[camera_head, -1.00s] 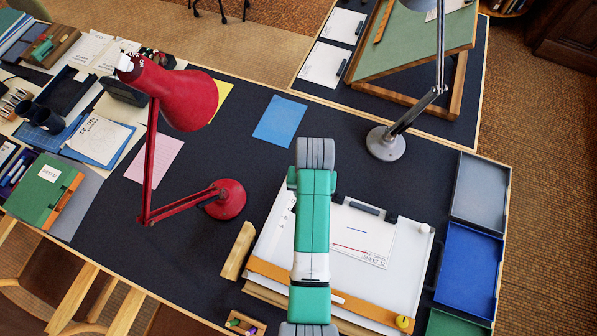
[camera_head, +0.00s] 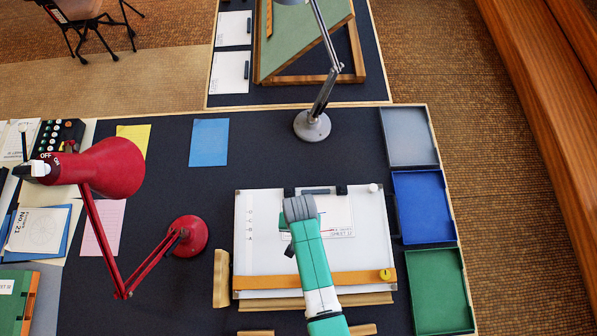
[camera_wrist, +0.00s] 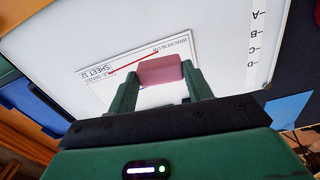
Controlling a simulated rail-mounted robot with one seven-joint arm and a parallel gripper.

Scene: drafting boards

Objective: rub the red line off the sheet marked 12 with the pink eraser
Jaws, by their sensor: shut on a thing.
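My gripper (camera_wrist: 160,76) is shut on the pink eraser (camera_wrist: 161,71), a pink block held between its two green fingers in the wrist view. The white sheet marked 12 (camera_wrist: 95,97) lies on the drawing board under the gripper; it also shows in the head view (camera_head: 340,215), partly covered by my arm. The red line (camera_wrist: 128,64) runs along the sheet just beyond the eraser, and part of it shows right of my arm (camera_head: 327,232). I cannot tell whether the eraser touches the paper.
The white drawing board (camera_head: 262,255) has an orange straightedge (camera_head: 255,282) and a yellow knob (camera_head: 385,275). Grey, blue (camera_head: 422,205) and green trays stand to its right. A red lamp (camera_head: 187,236) stands left, a grey lamp (camera_head: 312,125) behind.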

